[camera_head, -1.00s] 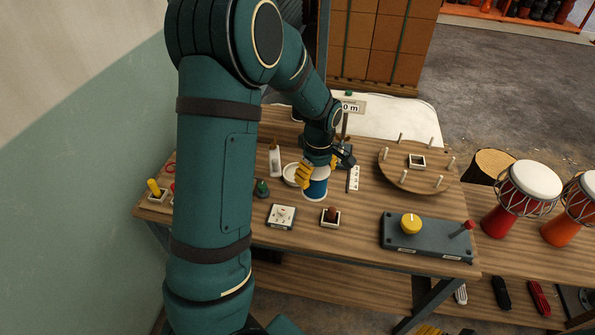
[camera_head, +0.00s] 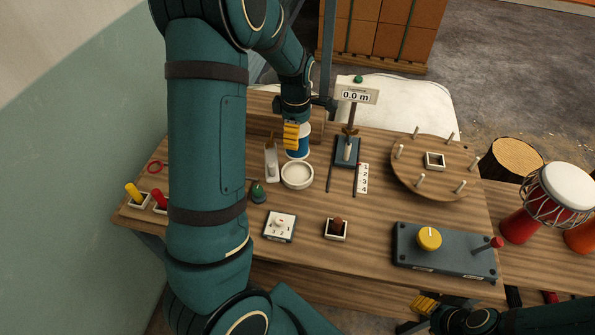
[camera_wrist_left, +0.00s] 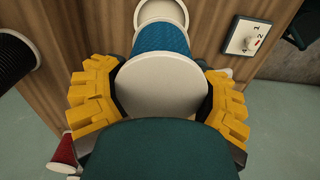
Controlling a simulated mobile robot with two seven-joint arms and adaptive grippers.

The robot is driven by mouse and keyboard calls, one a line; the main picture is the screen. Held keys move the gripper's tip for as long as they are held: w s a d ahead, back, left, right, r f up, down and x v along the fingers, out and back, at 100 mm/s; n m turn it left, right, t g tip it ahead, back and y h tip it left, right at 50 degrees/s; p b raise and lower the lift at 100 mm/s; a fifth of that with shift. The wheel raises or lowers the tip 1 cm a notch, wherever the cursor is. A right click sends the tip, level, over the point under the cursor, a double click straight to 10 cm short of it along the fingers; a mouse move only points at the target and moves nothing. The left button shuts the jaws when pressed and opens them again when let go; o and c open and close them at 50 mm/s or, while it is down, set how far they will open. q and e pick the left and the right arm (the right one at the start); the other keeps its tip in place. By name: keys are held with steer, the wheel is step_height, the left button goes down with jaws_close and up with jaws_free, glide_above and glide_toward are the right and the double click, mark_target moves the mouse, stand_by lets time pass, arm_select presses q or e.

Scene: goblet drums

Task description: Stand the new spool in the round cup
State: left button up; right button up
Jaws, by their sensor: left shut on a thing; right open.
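The new spool (camera_head: 297,143), blue with white ends, is held by my left gripper (camera_head: 291,136), which is shut on it. In the head view it appears just beyond the round white cup (camera_head: 297,176), apart from its inside; its height above the table is hard to tell. The cup looks empty. In the left wrist view the spool's white end (camera_wrist_left: 160,85) faces the camera between the yellow fingers, with its blue winding (camera_wrist_left: 160,38) beyond. My right gripper (camera_head: 425,304) is open and empty low at the right, partly cut by the frame edge.
A white upright block (camera_head: 271,163) stands close left of the cup. A stand with a 0.0 m display (camera_head: 356,96) is to the right. A dial box (camera_head: 279,227), grey control box (camera_head: 445,249) and round pegged board (camera_head: 437,180) occupy the table.

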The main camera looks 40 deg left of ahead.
arm_select(q)
steer(key=shift+s+f, duration=0.1)
steer(key=shift+f, duration=0.25)
step_height(320, 180, down, 10)
steer(key=shift+r+b, duration=0.1)
steer(key=shift+b, duration=0.9)
steer(key=o, duration=1.3)
step_height(320, 180, up, 12)
steer(key=shift+r+p, duration=0.1)
steer(key=shift+p, duration=1.05)
steer(key=shift+d, duration=0.1)
